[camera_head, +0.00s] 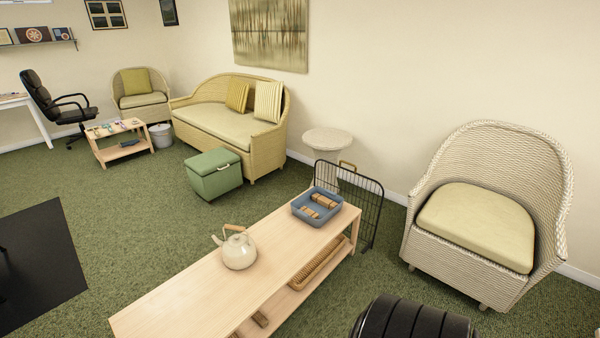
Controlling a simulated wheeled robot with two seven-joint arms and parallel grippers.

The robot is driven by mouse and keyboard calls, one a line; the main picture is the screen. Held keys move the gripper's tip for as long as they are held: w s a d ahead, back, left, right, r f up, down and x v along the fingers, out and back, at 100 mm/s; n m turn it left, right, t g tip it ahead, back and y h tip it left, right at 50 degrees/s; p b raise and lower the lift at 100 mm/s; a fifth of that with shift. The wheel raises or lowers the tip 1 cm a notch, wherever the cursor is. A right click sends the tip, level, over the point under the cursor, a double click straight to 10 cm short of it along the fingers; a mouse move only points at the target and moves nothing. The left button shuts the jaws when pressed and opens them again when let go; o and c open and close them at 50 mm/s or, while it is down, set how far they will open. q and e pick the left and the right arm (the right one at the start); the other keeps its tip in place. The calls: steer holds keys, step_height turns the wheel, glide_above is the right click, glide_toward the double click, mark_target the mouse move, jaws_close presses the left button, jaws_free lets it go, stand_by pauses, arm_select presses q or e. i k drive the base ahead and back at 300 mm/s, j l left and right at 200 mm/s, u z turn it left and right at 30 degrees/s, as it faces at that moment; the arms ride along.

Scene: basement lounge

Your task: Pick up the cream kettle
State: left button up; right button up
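The cream kettle (239,252) stands upright on the long light-wood table (170,300), near its left edge. Its spout points to the upper left. Its wooden handle (235,228) arches over the top. The kettle is in full view with nothing touching it. Neither of my grippers shows in the head view.
A blue tray (297,206) with wooden rolls (311,212) sits at the table's far end. A black wire rack (372,212) stands behind that end. A wicker armchair (558,190) is on the right and a green box (214,178) beyond. The table's near left part is bare.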

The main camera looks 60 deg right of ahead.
mark_target(239, 250)
steer(key=z, duration=1.15)
